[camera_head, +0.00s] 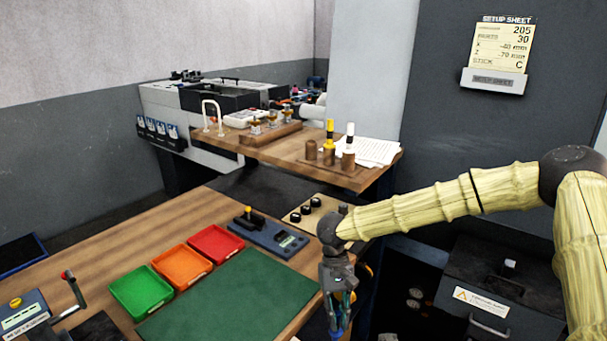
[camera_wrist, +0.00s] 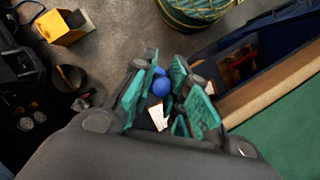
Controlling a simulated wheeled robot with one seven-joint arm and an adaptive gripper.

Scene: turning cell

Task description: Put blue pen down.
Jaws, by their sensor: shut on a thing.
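My gripper (camera_head: 338,308) hangs at the right front edge of the wooden bench, right of the green mat. In the wrist view my gripper (camera_wrist: 165,98) has its teal-padded fingers closed around the blue pen (camera_wrist: 160,87). The pen shows as a rounded blue end, seen nearly end-on; the rest is hidden by the fingers. On the raised wooden shelf, a yellow-topped marker (camera_head: 329,130) and a white-topped marker (camera_head: 349,135) stand upright in brown holders. Another brown holder (camera_head: 311,150) beside them shows no pen.
Green (camera_head: 142,293), orange (camera_head: 182,268) and red (camera_head: 216,244) trays sit beside the green mat (camera_head: 232,295), which is clear. A blue-grey device (camera_head: 268,236) lies behind the mat. Papers (camera_head: 374,151) lie on the shelf. A dark cabinet (camera_head: 497,290) stands right.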

